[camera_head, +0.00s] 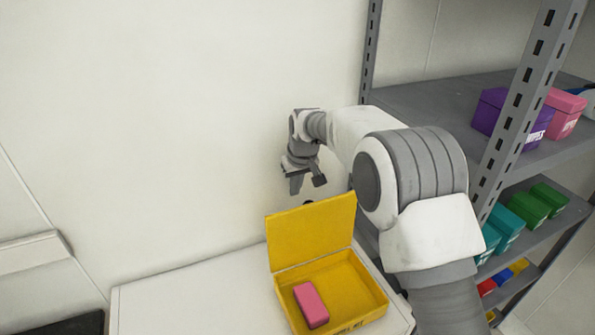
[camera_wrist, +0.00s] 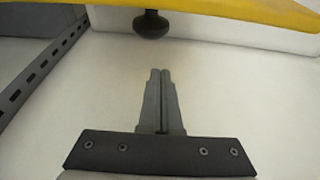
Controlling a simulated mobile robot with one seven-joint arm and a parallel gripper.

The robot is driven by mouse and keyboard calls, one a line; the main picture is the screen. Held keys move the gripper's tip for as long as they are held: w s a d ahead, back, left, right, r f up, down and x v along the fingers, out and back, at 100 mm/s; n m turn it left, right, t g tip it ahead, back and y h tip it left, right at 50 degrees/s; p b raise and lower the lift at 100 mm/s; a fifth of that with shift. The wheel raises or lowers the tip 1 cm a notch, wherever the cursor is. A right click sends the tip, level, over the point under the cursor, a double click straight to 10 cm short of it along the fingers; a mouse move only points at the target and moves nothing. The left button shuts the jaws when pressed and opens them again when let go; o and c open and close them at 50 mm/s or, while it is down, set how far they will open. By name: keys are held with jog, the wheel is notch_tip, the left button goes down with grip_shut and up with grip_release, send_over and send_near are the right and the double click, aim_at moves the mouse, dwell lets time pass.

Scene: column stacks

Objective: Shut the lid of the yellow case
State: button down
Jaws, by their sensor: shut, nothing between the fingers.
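The yellow case (camera_head: 352,286) stands open on a white surface, its lid (camera_head: 311,231) raised upright along the back edge. A pink block (camera_head: 311,304) lies inside the case at the left. My gripper (camera_head: 307,185) is behind and above the raised lid, apart from it, pointing down. In the wrist view my gripper (camera_wrist: 160,72) has its two fingers together with nothing between them. A yellow edge (camera_wrist: 230,8) crosses the top of the wrist view; it looks like part of the case or its lid. A dark knob (camera_wrist: 151,25) shows just below it.
The white surface (camera_head: 190,300) is clear left of the case. A grey metal shelf (camera_head: 430,97) on the right holds a purple box (camera_head: 490,110), a pink box (camera_head: 565,115), and several teal and green boxes (camera_head: 528,208). A pale wall (camera_head: 180,120) stands behind.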

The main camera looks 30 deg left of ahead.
jog(key=s+d, duration=0.2)
jog(key=d, duration=0.1)
jog(key=shift+s+r+p, duration=0.25)
jog(key=shift+r+p, duration=0.05)
jog(key=shift+r, duration=0.05)
jog(key=shift+d+f+b, duration=0.1)
jog(key=shift+d+b, duration=0.05)
jog(key=shift+b, duration=0.25)
